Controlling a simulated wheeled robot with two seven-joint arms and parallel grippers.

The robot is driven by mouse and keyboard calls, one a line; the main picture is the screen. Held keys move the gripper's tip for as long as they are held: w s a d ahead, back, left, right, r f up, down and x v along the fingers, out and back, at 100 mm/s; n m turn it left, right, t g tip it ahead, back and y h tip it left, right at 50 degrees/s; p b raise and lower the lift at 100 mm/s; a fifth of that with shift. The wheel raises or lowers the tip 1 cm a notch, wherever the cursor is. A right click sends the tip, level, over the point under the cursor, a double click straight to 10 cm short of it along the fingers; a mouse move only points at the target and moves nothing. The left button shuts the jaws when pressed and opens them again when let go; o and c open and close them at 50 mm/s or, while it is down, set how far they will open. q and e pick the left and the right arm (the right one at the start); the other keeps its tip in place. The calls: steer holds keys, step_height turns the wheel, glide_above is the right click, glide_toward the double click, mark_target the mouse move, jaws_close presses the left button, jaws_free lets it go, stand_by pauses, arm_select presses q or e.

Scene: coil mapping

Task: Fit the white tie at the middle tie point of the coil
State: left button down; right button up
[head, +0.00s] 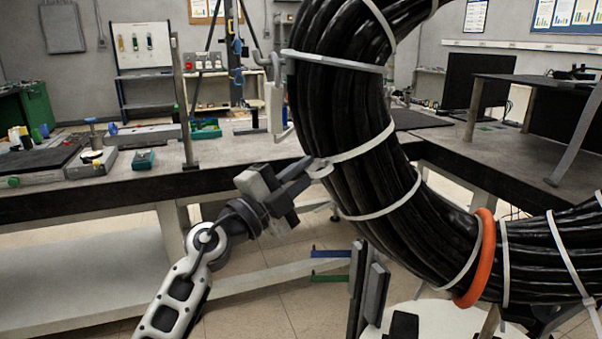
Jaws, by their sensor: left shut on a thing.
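The big black coil (345,110) hangs upright and curves down to the right, with several white ties around it. One white tie (364,142) wraps its left limb, and its head end sticks out on the left side. My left gripper (308,172) is shut on that end of the tie, close beside the coil. What looks like my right gripper (367,290) is low in the middle, below the coil, with dark upright fingers; whether it is open is unclear.
An orange ring (485,258) circles the coil at lower right. More white ties sit at the top (335,61) and below (385,211). A workbench (240,150) with tools and boxes runs behind. A pale round surface (440,318) lies under the coil.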

arm_select(q)
steer(key=c, duration=1.3)
jaws_free()
steer(key=shift+c, duration=0.2)
